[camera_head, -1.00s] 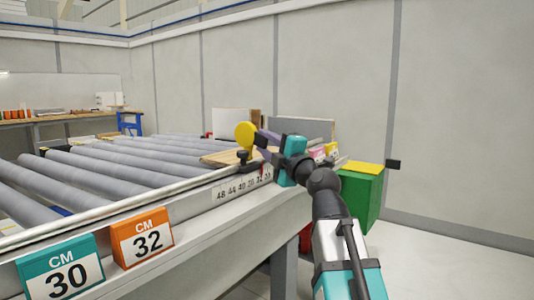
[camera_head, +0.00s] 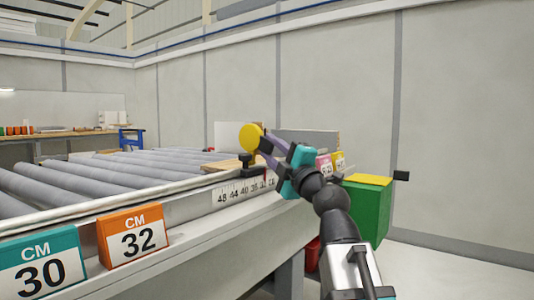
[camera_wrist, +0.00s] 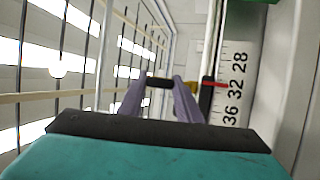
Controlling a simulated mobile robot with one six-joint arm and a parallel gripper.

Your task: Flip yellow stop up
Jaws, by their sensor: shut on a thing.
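The yellow stop (camera_head: 250,136) is a round yellow disc standing above the ruler rail at the edge of the roller table. Its dark base (camera_head: 249,168) sits at the rail. My gripper (camera_head: 265,145) reaches it from the right, with its purple fingers at the disc's right side. In the wrist view the fingers (camera_wrist: 160,84) are shut on a dark bar of the stop, and a small yellow part shows to the right. The fingers partly hide the stop's lower part.
The white ruler (camera_head: 232,193) runs along the table edge; a red pointer (camera_wrist: 213,84) lies across it in the wrist view. A wooden board (camera_head: 228,165) lies on the rollers (camera_head: 100,175). A green box (camera_head: 368,210) stands at right.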

